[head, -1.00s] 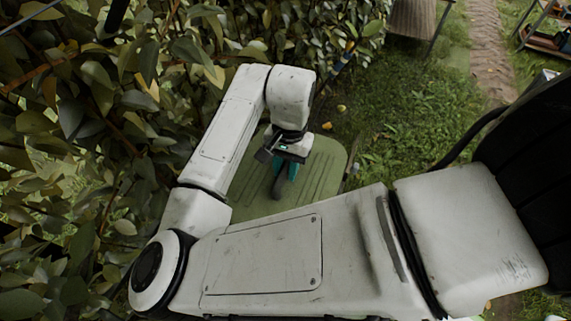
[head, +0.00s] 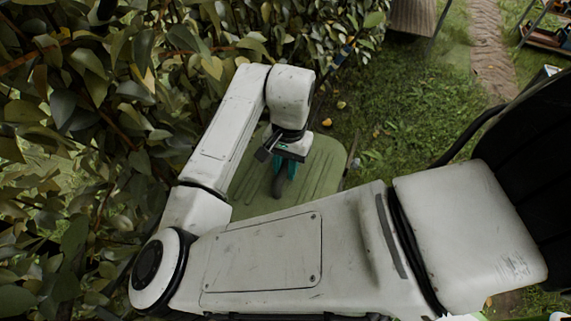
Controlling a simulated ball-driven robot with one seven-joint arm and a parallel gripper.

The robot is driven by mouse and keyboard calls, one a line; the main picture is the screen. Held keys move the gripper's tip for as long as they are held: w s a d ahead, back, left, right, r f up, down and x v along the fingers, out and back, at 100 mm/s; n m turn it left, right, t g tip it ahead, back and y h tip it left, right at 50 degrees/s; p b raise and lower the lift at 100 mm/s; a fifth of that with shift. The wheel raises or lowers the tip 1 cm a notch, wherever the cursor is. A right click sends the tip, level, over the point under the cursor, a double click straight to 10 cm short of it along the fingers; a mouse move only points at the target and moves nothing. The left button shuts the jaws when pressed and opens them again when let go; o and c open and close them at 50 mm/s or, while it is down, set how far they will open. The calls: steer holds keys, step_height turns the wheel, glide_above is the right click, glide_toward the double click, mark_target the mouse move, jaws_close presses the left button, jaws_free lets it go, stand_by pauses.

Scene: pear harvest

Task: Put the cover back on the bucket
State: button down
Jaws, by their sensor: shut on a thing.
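A large green cover (head: 318,178) with rounded corners and raised ridges spreads below my gripper in the head view. My gripper (head: 284,172), with teal fingers, points down and is shut on the dark handle (head: 277,187) at the middle of the cover. My arm hides the near part of the cover. No bucket can be made out; whether one is under the cover cannot be told.
A dense leafy hedge (head: 90,110) stands close along the left. Grass (head: 410,110) with a few fallen yellow fruits (head: 341,104) lies beyond the cover. A path (head: 490,50) and a shelf (head: 548,38) are at the upper right.

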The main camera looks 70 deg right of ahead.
steer(key=shift+f, duration=0.25)
steer(key=c, duration=0.8)
jaws_free()
